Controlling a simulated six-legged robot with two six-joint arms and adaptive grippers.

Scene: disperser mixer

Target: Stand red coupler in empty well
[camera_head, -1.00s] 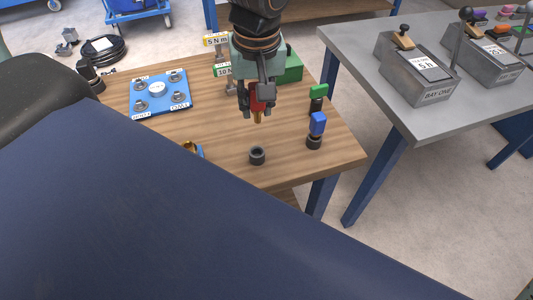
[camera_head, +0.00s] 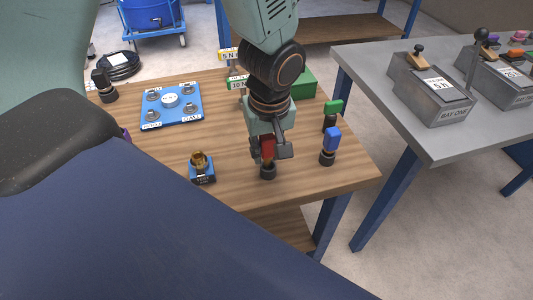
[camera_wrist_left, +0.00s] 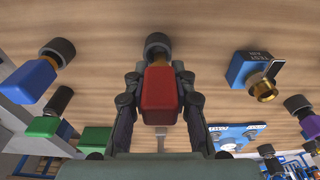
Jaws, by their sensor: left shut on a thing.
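The red coupler (camera_head: 267,147) is held upright in my left gripper (camera_head: 268,152), which is shut on it. In the left wrist view the red coupler (camera_wrist_left: 160,94) sits between the two fingers. The dark well (camera_head: 268,172) is directly under the coupler on the wooden table, and its ring (camera_wrist_left: 158,44) shows beyond the coupler's end in the wrist view. Whether the coupler's lower end is inside the well or just above it, I cannot tell. My right gripper is not in view.
A blue coupler (camera_head: 332,138) and a green coupler (camera_head: 333,108) stand in dark wells to the right. A blue block with a brass fitting (camera_head: 201,167) stands to the left. A blue plate (camera_head: 172,106) lies behind. A grey bench (camera_head: 440,140) is at right.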

